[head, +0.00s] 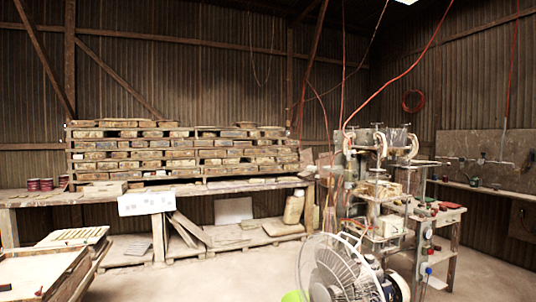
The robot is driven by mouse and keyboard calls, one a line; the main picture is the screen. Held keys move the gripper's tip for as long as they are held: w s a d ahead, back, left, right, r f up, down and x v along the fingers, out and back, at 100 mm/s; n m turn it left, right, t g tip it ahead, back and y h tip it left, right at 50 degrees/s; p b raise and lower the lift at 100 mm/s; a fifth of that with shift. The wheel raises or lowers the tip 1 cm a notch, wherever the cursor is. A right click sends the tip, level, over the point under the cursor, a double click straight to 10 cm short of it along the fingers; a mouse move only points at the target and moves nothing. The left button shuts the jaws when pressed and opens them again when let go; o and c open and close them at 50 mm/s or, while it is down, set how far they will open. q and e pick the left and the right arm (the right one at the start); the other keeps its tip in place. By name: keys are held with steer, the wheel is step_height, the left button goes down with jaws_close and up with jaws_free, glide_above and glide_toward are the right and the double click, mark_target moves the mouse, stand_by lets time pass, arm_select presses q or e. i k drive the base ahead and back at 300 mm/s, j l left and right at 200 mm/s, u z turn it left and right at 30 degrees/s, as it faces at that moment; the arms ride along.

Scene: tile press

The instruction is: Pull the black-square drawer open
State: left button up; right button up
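I cannot make out any drawer with a black square in the head view. Neither of my grippers shows in the head view.
A wooden bench (40,200) with stacked tile racks (180,152) runs along the back wall. A wooden box-like table (72,278) is at lower left. A large fan (340,275) stands at the lower middle, before a press machine (378,190). Open floor (200,282) lies between.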

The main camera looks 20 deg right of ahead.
mark_target(280, 150)
steer(key=i+l, duration=0.1)
steer(key=i, duration=1.65)
steer(key=i+l, duration=0.15)
steer(key=i, duration=1.6)
steer(key=i+l+z, duration=0.1)
steer(key=i+z, duration=0.15)
steer(key=i, duration=0.3)
steer(key=i+z, duration=0.2)
steer(key=i, duration=0.35)
steer(key=i+j+z, duration=0.1)
steer(key=i+z, duration=0.15)
steer(key=i, duration=0.3)
steer(key=i+j+z, duration=0.25)
steer(key=i, duration=0.3)
steer(key=i+j+z, duration=0.2)
steer(key=i, duration=0.35)
steer(key=i+l+u, duration=0.1)
steer(key=i, duration=0.4)
steer(key=i+l, duration=0.3)
steer(key=i, duration=0.2)
steer(key=i+l+u, duration=0.15)
steer(key=i, duration=0.35)
steer(key=l, duration=0.1)
